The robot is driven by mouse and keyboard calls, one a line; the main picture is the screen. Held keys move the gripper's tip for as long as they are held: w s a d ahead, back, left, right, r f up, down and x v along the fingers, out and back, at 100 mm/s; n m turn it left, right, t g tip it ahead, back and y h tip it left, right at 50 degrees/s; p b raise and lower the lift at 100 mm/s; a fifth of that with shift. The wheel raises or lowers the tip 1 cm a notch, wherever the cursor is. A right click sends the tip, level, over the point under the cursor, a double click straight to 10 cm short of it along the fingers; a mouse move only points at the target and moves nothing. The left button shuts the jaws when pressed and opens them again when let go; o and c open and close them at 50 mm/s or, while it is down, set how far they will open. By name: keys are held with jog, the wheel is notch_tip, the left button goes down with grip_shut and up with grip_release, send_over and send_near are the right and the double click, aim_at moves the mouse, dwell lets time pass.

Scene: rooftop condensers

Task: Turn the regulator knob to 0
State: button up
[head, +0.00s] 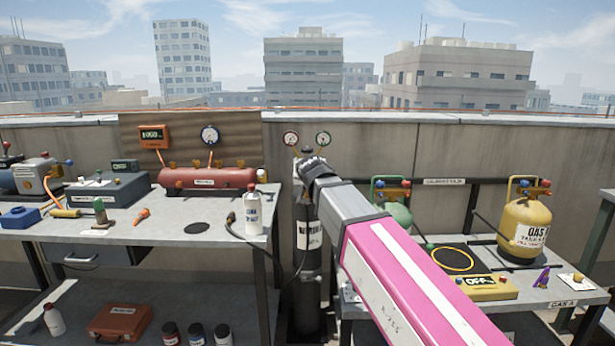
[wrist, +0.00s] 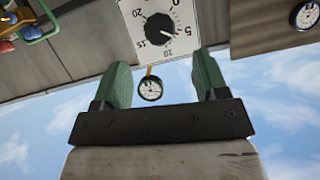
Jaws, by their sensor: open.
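The regulator knob (wrist: 160,28) is round and black, on a white dial plate (wrist: 186,42) with printed numbers such as 5, 10 and 15. It is at the top of the wrist view, which looks upside down. I cannot clearly make out which number the knob points to. My gripper (wrist: 162,72) is open, with its two green fingers apart and nothing between them touching. The knob lies beyond the fingertips. In the head view my gripper (head: 308,163) is at the top of the black gas cylinder (head: 308,235) and hides the knob there.
Two small gauges (head: 291,139) (head: 323,139) stand just above my gripper. A bench at left holds a red tank (head: 208,178) and a white bottle (head: 253,213). A table at right holds a yellow gas cylinder (head: 528,224). A concrete wall (head: 385,150) stands close behind.

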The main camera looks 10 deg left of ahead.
jog(key=x, duration=0.8)
jog(key=shift+w+f, duration=0.15)
jog(key=shift+w, duration=0.15)
jog(key=c, duration=0.9)
